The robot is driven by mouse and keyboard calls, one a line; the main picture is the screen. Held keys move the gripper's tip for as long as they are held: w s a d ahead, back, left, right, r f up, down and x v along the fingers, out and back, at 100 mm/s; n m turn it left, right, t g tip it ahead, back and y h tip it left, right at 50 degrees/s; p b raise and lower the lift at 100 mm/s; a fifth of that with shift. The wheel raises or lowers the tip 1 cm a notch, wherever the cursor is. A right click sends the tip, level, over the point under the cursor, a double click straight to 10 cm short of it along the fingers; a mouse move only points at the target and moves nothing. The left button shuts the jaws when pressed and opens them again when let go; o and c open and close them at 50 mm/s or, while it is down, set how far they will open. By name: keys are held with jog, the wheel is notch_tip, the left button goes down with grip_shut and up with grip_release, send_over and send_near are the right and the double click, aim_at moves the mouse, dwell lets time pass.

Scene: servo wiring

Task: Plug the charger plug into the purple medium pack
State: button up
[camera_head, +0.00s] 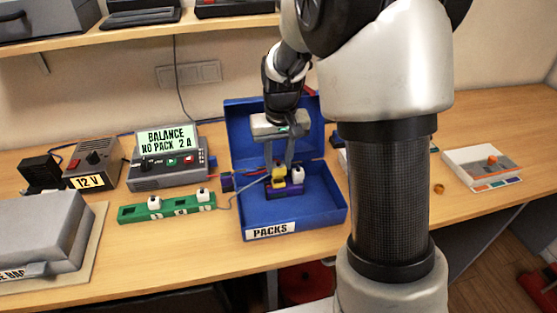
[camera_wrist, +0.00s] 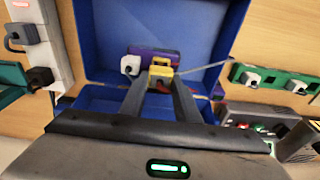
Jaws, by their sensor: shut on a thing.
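My gripper (camera_head: 279,160) reaches down into the open blue box labelled PACKS (camera_head: 318,217). Its fingers are shut on a yellow plug (camera_head: 280,181), which also shows between the fingertips in the wrist view (camera_wrist: 160,71). A grey cable runs from the plug toward the green strip. A purple pack (camera_head: 287,192) lies in the box, directly at the plug; it also shows in the wrist view (camera_wrist: 154,54). A white plug (camera_head: 298,174) stands at the pack, beside the yellow one. I cannot tell whether the yellow plug is seated in the pack or only above it.
The grey charger (camera_head: 170,172) reads "BALANCE NO PACK 2 A". A green strip (camera_head: 166,208) with white plugs lies left of the box. A 12 V supply (camera_head: 97,160) stands further left. The raised blue lid (camera_head: 243,123) is close behind my gripper.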

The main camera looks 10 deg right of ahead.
jog(key=shift+f+b, duration=1)
jog(key=shift+f, duration=0.4)
jog(key=o, duration=1.1)
jog(key=shift+r, duration=0.1)
jog(key=r, duration=0.5)
jog(key=s+r+p, duration=0.1)
jog(key=r, duration=0.5)
jog(key=s+r+p, duration=0.1)
jog(key=r, duration=0.5)
jog(key=shift+r, duration=0.1)
jog(key=s+r+t+p, duration=0.1)
jog(key=s+r+p, duration=0.1)
jog(key=s, duration=0.5)
jog(key=s+r+t+p, duration=0.1)
jog(key=s+r+p, duration=0.2)
jog(key=s, duration=0.4)
jog(key=s+r+t+p, duration=0.2)
jog(key=s+r+p, duration=0.1)
jog(key=s, duration=0.4)
jog(key=shift+r, duration=0.75)
